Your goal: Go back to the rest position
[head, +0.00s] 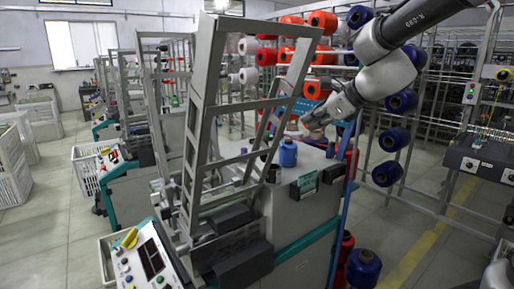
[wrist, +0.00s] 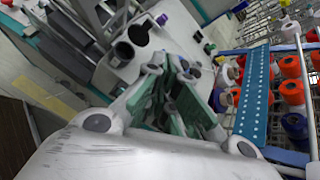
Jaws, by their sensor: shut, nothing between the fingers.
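My gripper (head: 308,122) is at the end of the arm that reaches in from the upper right in the head view. It hangs above the back right of the winding machine's grey top (head: 318,160), close to the blue perforated strip. In the wrist view its fingers (wrist: 178,65) are together with nothing between them. A blue bobbin (head: 288,153) stands upright on the machine top, below and left of my gripper and apart from it.
A rack with red, white and blue bobbins (head: 388,174) stands behind and right of the machine. A grey slanted frame (head: 200,110) rises at its front left. A control panel (head: 150,262) is at the lower left. White crates (head: 92,170) stand on the left floor.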

